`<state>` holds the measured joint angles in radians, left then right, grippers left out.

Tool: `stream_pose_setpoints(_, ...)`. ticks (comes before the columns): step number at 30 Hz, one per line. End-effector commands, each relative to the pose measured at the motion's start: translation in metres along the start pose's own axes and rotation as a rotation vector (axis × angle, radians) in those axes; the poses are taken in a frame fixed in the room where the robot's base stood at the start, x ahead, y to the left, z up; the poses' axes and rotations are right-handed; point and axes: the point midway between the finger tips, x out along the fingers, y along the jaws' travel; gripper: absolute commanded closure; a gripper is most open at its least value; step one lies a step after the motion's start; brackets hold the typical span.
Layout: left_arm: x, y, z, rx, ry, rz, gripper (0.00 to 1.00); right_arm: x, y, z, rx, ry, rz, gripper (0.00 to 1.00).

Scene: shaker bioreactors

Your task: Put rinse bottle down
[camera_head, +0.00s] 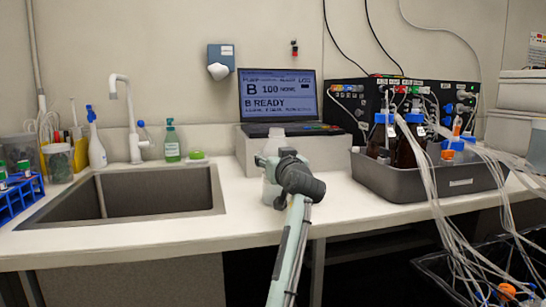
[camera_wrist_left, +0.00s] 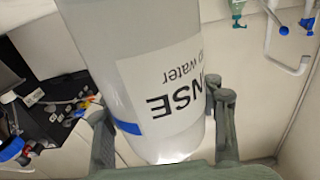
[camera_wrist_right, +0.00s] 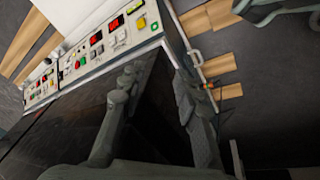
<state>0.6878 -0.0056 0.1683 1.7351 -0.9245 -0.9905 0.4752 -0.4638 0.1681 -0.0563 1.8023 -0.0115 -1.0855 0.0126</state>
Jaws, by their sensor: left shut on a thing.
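The rinse bottle is a whitish bottle (camera_head: 271,190) in front of the laptop, over the counter right of the sink. In the left wrist view the bottle (camera_wrist_left: 133,92) fills the middle, its label reading "NSE" and "water" upside down, with a blue stripe. My left gripper (camera_head: 272,163) is shut around the bottle's body, which stands about upright. The gripper and wrist hide part of it. I cannot tell whether its base touches the counter (camera_head: 240,218). My right gripper (camera_wrist_right: 158,82) is open, with nothing seen between its fingers, and is outside the head view.
The sink (camera_head: 150,195) lies left of the bottle. A laptop (camera_head: 278,100) on a white box stands behind it. A grey tray (camera_head: 385,182) with brown bottles and tubes is to the right. Bare counter lies around the bottle. A control panel (camera_wrist_right: 105,45) is near my right gripper.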

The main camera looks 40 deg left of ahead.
Motion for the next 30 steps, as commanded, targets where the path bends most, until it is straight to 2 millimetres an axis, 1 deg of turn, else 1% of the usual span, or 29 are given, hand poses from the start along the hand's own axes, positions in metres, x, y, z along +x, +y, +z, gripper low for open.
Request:
stream_pose_setpoints(4, 0.0, 0.0, 0.003, 0.0, 0.0, 0.0, 0.89, 0.0, -0.001, 0.003, -0.001, -0.01, 0.001, 0.68)
stream_pose_setpoints(5, 0.0, 0.0, 0.004, 0.0, -0.001, 0.0, 0.49, -0.002, -0.001, 0.002, -0.001, -0.01, 0.001, 0.68)
stream_pose_setpoints(9, 0.0, 0.0, 0.003, 0.0, -0.001, 0.0, 0.32, -0.006, -0.001, 0.0, -0.001, -0.003, 0.001, 0.68)
stream_pose_setpoints(12, 0.0, 0.0, 0.003, 0.0, -0.001, 0.0, 0.22, -0.007, -0.001, 0.0, -0.001, -0.001, 0.001, 0.68)
stream_pose_setpoints(20, 0.0, 0.0, 0.003, 0.0, -0.001, 0.0, 0.22, -0.006, 0.0, 0.0, -0.001, -0.001, 0.001, 0.68)
stream_pose_setpoints(23, 0.0, 0.0, -0.001, 0.0, 0.0, 0.0, 0.22, -0.008, 0.0, 0.0, 0.0, 0.0, 0.001, 0.68)
stream_pose_setpoints(24, -0.002, 0.0, -0.001, 0.0, 0.0, 0.0, 0.22, -0.003, 0.0, 0.002, 0.0, -0.002, 0.0, 0.68)
stream_pose_setpoints(25, -0.006, 0.001, 0.001, -0.001, -0.001, 0.001, 0.22, 0.002, 0.001, 0.003, 0.001, -0.003, 0.001, 0.68)
stream_pose_setpoints(28, -0.024, 0.001, 0.001, -0.003, 0.0, 0.001, 0.22, 0.003, 0.001, 0.005, 0.0, -0.013, 0.003, 0.68)
stream_pose_setpoints(29, -0.03, 0.001, 0.002, -0.004, -0.001, 0.002, 0.22, 0.002, 0.001, 0.004, 0.0, -0.014, 0.004, 0.68)
stream_pose_setpoints(30, -0.039, 0.001, 0.002, -0.002, -0.002, 0.003, 0.22, -0.004, 0.002, 0.0, -0.001, -0.006, 0.006, 0.68)
